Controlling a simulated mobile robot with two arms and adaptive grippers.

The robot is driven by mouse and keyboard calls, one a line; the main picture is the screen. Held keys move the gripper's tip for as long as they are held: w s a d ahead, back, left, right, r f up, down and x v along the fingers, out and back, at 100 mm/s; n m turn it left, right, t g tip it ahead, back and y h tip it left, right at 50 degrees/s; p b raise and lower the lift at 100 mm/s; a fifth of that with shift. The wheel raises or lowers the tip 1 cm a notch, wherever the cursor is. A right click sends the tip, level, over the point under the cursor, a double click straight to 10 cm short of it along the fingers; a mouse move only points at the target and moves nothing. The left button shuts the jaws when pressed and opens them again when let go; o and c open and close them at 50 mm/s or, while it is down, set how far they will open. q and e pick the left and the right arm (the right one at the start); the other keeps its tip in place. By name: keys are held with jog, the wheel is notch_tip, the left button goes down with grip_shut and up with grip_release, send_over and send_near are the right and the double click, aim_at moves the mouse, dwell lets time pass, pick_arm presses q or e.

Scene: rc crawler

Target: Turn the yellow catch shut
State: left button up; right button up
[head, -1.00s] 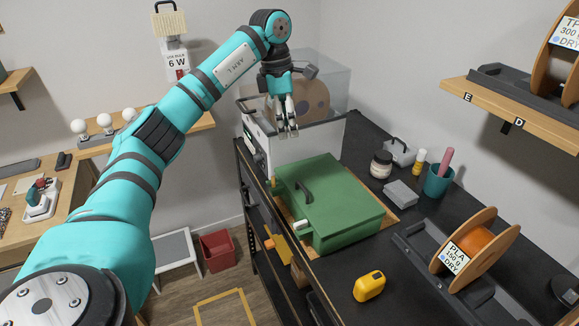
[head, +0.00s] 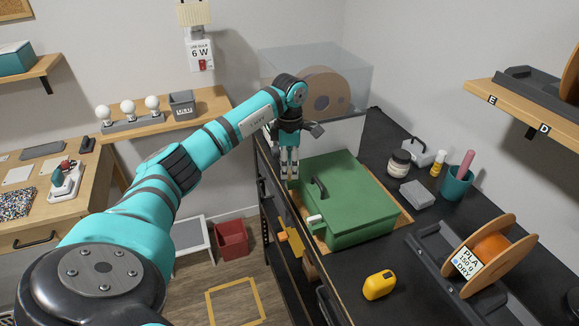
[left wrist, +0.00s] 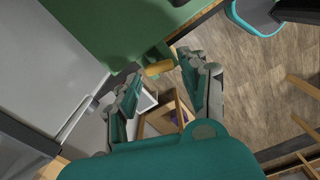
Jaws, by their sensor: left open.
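The green box (head: 345,200) stands closed on a wooden board on the dark bench, with a dark handle on its lid and a white catch (head: 314,221) on its near left side. The yellow catch (left wrist: 158,68) projects from the green box's edge in the left wrist view. My left gripper (head: 288,177) is open and points down at the box's far left corner, covering most of that catch in the head view. In the left wrist view its two fingers (left wrist: 166,80) stand on either side of the catch; whether they touch it I cannot tell. My right gripper is not in view.
A clear-covered machine with a spool (head: 325,92) stands just behind the gripper. A jar (head: 399,162) and a teal cup (head: 457,183) stand right of the box.

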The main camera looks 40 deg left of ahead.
pick_arm(q)
jog(key=shift+f, duration=1.05)
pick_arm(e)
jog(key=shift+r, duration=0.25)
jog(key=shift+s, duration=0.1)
pick_arm(q)
jog(key=c, duration=0.9)
jog(key=shift+o, duration=0.2)
jog(key=shift+n, duration=1.4)
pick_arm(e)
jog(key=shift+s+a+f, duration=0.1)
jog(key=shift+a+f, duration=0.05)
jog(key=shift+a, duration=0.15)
